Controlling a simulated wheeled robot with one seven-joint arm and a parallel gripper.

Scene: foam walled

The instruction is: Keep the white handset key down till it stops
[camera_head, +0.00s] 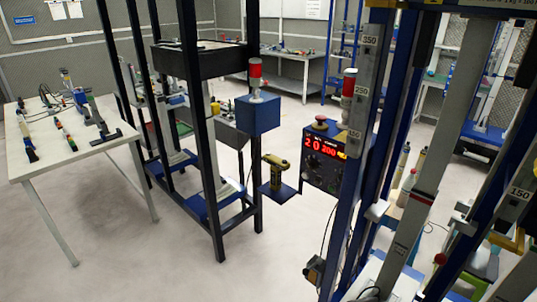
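A small yellow-and-dark device (275,173), possibly the handset, stands on a small blue shelf (280,192) beside a black frame post. It is too small in the picture for me to make out a white key on it. A blue control box (323,157) with red lit digits and a red knob on top is just right of it. My gripper is not in view, so nothing shows touching the device.
A black frame (203,140) with a blue box and red lamp (256,98) stands in the middle. Tall blue-and-grey posts (352,150) crowd the right foreground. A white table (60,155) with tools is at left. Pale floor (130,260) is clear at front left.

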